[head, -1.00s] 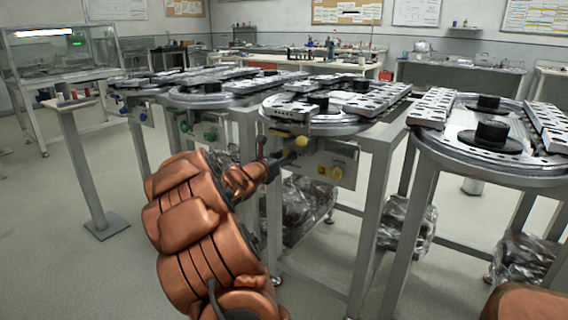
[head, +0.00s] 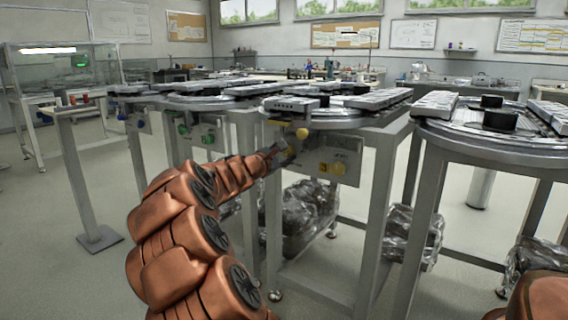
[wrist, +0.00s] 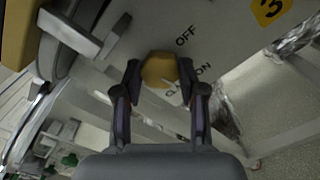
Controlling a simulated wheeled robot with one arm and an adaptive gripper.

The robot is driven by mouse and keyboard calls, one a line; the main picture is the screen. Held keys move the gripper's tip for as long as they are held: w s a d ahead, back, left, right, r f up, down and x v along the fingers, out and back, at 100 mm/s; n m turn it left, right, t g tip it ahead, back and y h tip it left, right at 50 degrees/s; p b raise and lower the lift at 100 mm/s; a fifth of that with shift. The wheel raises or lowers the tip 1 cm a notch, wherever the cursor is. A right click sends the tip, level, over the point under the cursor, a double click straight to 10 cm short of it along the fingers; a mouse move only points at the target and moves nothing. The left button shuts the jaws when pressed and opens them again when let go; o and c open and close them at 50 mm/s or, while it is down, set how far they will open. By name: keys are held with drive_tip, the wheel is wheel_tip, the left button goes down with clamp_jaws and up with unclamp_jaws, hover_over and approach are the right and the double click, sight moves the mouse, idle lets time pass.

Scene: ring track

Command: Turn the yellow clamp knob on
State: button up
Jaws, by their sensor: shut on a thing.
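The yellow clamp knob (wrist: 159,71) sits on a pale panel between my two fingertips in the wrist view. The word OFF is printed above and right of it, and a partly covered label ending in ON lies below right. My gripper (wrist: 161,76) is shut on the knob, one finger on each side. The knob's exact angle is hard to tell.
A yellow marker with a 3 (wrist: 271,8) is on the panel. Table legs (head: 274,210) stand below, with plastic-wrapped bundles (head: 308,212) behind. Open floor lies at left.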

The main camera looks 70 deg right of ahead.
drive_tip(key=shift+m+b, duration=0.5)
idle(0.3)
drive_tip(key=o, duration=1.1)
drive_tip(key=shift+o, duration=0.2)
drive_tip(key=v, duration=1.2)
drive_tip(key=shift+r, duration=0.1)
